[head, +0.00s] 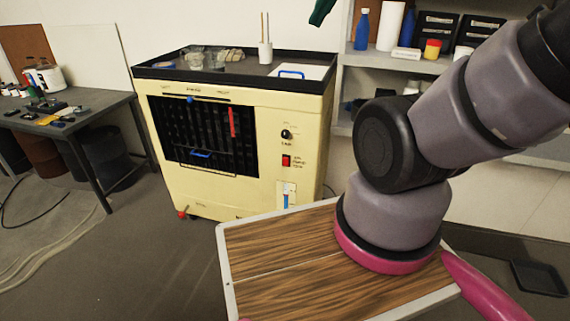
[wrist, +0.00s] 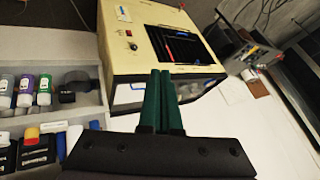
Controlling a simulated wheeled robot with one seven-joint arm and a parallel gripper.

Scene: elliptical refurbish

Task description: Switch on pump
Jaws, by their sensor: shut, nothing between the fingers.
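A cream machine (head: 250,190) with a black top stands in the middle of the head view. Its front has a black knob (head: 287,134), a red switch (head: 286,160) below it, and a small plate with a blue part (head: 287,197) lower down. The small labels are unreadable, and I cannot tell the switch's position. My gripper (head: 321,12) shows only as green fingers at the top edge, above and apart from the machine. In the wrist view my gripper (wrist: 163,75) is shut and empty; the machine (wrist: 120,60) is beyond it, with the red switch (wrist: 133,46) visible.
A shelf (head: 385,62) with bottles and boxes is right of the machine. A workbench (head: 85,105) with tools and barrels is at left. My wood-topped base is in front. A cup with sticks (head: 265,52) stands on the machine. Floor between bench and machine is mostly clear.

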